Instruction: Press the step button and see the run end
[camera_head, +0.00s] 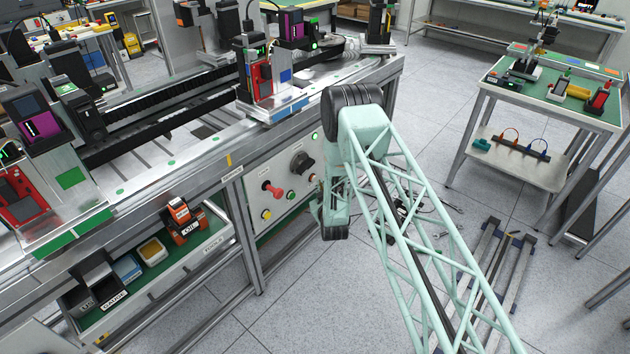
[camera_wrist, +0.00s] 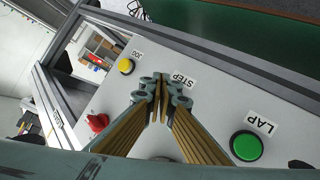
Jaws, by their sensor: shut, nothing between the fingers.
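The control panel (camera_wrist: 200,103) fills much of the wrist view, with its STEP label (camera_wrist: 184,78) just right of my gripper's tips. My gripper (camera_wrist: 160,86) is shut and empty, with its tips over the panel beside that label. I do not see the step button; the fingers cover the area beside its label. I cannot tell whether the tips touch anything. A yellow button (camera_wrist: 126,66) labelled JOG is above left, and a green button (camera_wrist: 246,146) labelled LAP is below right. In the head view, the panel (camera_head: 278,213) is left of my arm, and my fingertips are not clear.
A red knob (camera_wrist: 97,122) stands out from the panel at the lower left of the wrist view. In the head view, a black rotary switch (camera_head: 302,162) juts from the panel near my arm. A shelf of bins (camera_head: 152,252) lies further left under the bench.

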